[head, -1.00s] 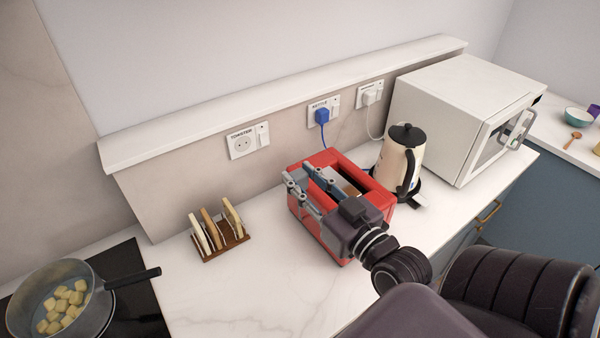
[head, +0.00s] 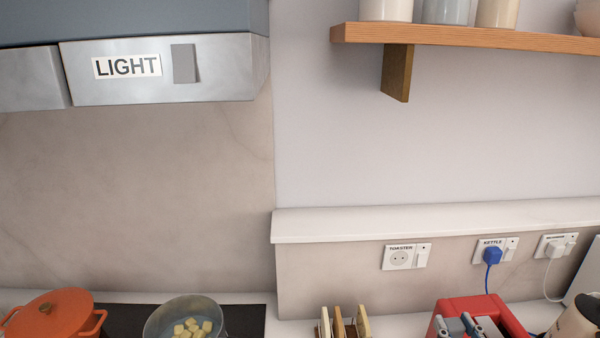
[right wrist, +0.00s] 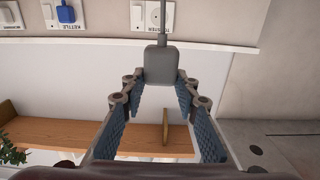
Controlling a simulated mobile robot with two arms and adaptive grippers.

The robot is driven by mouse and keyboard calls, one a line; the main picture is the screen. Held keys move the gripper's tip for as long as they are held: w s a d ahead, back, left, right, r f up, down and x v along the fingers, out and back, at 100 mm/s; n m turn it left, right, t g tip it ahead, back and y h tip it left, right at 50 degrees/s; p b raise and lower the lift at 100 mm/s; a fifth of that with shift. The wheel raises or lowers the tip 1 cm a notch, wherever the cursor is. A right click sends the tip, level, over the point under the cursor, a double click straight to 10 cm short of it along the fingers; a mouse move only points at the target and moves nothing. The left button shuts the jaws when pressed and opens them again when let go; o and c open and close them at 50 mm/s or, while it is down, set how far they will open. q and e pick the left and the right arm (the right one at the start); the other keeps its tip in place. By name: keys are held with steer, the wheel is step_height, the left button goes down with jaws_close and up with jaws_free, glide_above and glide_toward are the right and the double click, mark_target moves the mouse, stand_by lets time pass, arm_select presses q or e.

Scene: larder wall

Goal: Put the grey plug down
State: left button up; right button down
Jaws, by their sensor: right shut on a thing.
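The grey plug (right wrist: 162,66) is between the fingertips of my right gripper (right wrist: 163,80) in the right wrist view. The gripper is shut on it, and a grey cord runs from the plug to the top edge. In the head view my right gripper (head: 468,324) is at the bottom edge, over the red toaster (head: 506,316); the plug cannot be made out there. The toaster socket (head: 399,258) on the wall is empty. My left gripper is not in view.
A blue plug (head: 491,256) sits in the kettle socket and a white plug (head: 555,249) in the one to its right. A toast rack (head: 338,322) stands left of the toaster. A pan (head: 170,318) and orange pot (head: 55,316) are further left. A shelf (head: 470,38) hangs above.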

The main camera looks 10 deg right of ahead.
steer(key=w+a+f+y+b, duration=0.1)
steer(key=w+a+f+b, duration=0.1)
steer(key=a+f+b, duration=1.1)
arm_select(q)
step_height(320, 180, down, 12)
steer(key=p, duration=0.2)
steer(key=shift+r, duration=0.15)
arm_select(e)
steer(key=s+f, duration=0.3)
steer(key=s, duration=0.4)
steer(key=shift+s+d+f+n, duration=0.25)
steer(key=shift+s+f+n, duration=0.05)
steer(key=shift+s, duration=0.05)
steer(key=w+a+r+n+g+y, duration=0.2)
steer(key=w+a+n+g+y, duration=0.2)
steer(key=a+y, duration=0.4)
steer(key=w+a+r+n+g+y, duration=0.3)
steer(key=w+a+n+g+y, duration=0.1)
steer(key=a+n+y, duration=0.4)
steer(key=shift+a+n+g, duration=0.3)
steer(key=shift+a+g, duration=0.2)
steer(key=shift+g, duration=0.4)
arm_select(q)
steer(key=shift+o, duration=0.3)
